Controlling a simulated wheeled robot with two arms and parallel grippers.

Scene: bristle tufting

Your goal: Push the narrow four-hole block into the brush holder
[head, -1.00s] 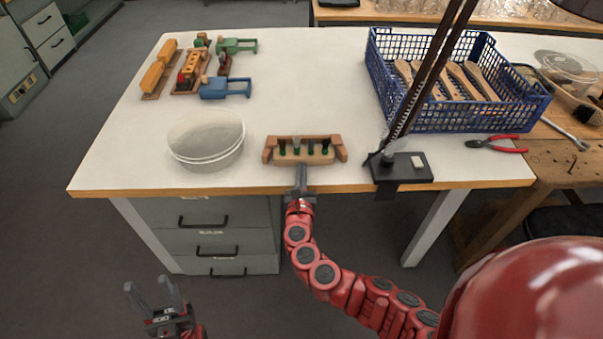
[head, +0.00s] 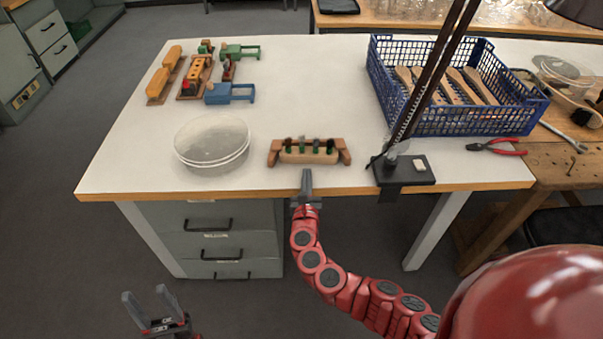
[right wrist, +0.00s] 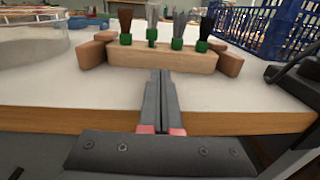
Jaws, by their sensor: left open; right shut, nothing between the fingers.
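The narrow block (head: 308,158) is pale wood and stands on the white table near its front edge. Brown, white, grey and black tufts with green bases stand up from it, clearest in the right wrist view (right wrist: 165,58). The darker wooden brush holder (head: 344,152) has angled end pieces on both sides of the block; its left piece shows in the right wrist view (right wrist: 92,52). How deep the block sits is unclear. My right gripper (head: 306,171) is shut and empty, pointing at the block's front; contact is unclear. My left gripper (head: 146,296) is open, low in front of the table.
A clear round tub (head: 212,146) stands left of the holder. A black lamp base (head: 404,171) stands close on the right. A blue crate (head: 450,122) with wooden brush bodies is behind it, with red pliers (head: 496,147) nearby. Toy vehicles (head: 230,92) stand at the back left.

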